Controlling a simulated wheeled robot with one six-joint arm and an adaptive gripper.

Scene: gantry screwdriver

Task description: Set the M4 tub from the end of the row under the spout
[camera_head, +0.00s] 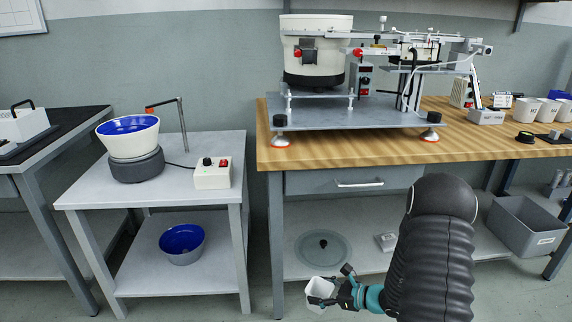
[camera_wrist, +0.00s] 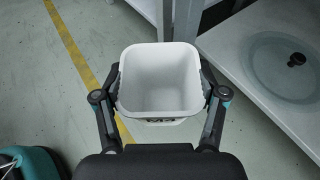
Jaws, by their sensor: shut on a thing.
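A white square tub (camera_wrist: 160,85) is held between the two fingers of my gripper (camera_wrist: 160,100). In the wrist view it is upright, its inside looks empty, and dark lettering on its near side is only partly readable. In the head view the tub (camera_head: 319,292) and my gripper (camera_head: 345,292) are low, in front of the bench's lower shelf. A row of white tubs (camera_head: 527,110) stands on the bench top at the far right; their labels are too small to read surely. I cannot tell which part is the spout.
A wooden bench (camera_head: 350,151) carries the screwdriver machine with its cream bowl feeder (camera_head: 316,45). A small grey table (camera_head: 85,190) at left holds a blue-lined bowl (camera_head: 128,136) and a thin bent post (camera_head: 182,125). A grey bin (camera_head: 525,228) is at lower right. Floor shows free around the tub.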

